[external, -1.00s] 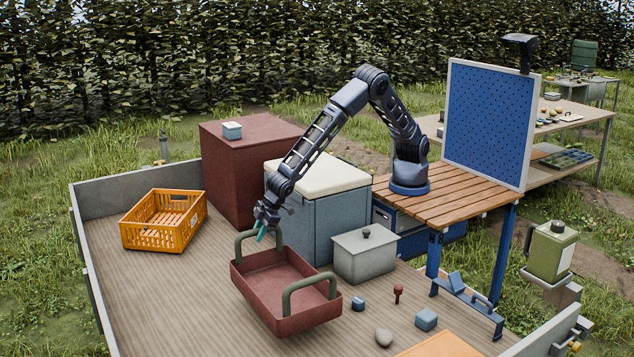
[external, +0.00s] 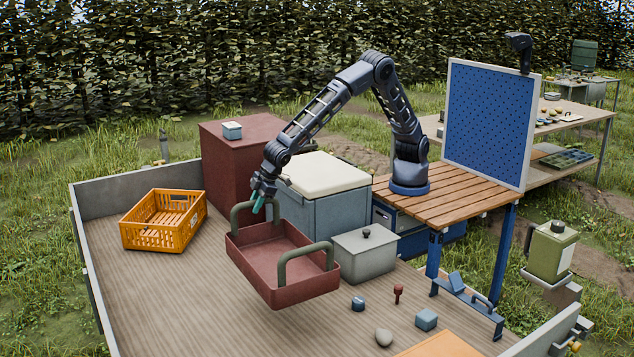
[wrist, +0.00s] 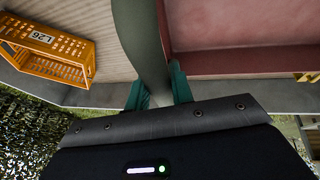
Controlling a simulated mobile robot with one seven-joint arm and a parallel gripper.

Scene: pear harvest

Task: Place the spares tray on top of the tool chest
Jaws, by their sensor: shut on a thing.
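The spares tray looks to be the dark red open tray (external: 305,292) with two green loop handles. My gripper (external: 258,203) is shut on its far-left handle (external: 240,216) and holds the tray above the wooden deck, nearly level. In the wrist view my gripper's teal fingers (wrist: 160,92) are on either side of the green handle (wrist: 133,40), with the red tray (wrist: 240,22) to the right. The tool chest looks to be the tall dark red box (external: 228,165), behind and left of the tray. A small blue-grey box (external: 232,131) sits on its top.
A grey cooler with a cream lid (external: 325,174) stands right of the red box. A lidded grey box (external: 362,263) is right of the tray. An orange crate (external: 150,236) stands left; it also shows in the wrist view (wrist: 45,62). The deck's left front is clear.

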